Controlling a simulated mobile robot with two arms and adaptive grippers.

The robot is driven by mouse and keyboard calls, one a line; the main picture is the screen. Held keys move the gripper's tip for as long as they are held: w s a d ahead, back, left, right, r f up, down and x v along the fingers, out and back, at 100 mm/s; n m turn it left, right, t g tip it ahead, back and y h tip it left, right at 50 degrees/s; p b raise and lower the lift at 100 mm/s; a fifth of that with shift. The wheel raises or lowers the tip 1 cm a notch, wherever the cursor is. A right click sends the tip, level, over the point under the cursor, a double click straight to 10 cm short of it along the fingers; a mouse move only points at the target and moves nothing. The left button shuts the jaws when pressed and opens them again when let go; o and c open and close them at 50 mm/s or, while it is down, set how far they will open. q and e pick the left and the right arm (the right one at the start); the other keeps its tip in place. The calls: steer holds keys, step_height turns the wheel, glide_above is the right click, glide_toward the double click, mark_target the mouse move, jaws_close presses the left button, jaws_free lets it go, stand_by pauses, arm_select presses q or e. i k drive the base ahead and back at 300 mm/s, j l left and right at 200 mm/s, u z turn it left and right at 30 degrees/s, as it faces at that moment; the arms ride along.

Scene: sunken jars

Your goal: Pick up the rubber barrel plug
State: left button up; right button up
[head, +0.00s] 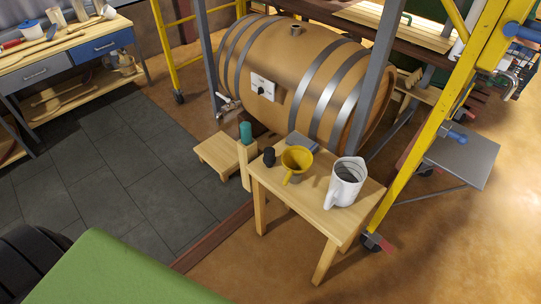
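A short grey fitting (296,31) shows on top of the barrel. Neither of my grippers is in the head view.
A white jug (345,183) stands at the table's right. A teal cylinder (246,132) tops a wooden post by its left corner. A low wooden stool (217,157) stands behind. Yellow scaffold posts (425,125) rise at right. Grey tiled floor (110,165) at left is clear.

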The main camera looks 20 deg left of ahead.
mark_target(269, 158)
steer(key=j+u, duration=0.45)
steer(key=j, duration=1.3)
steer(key=k, duration=0.05)
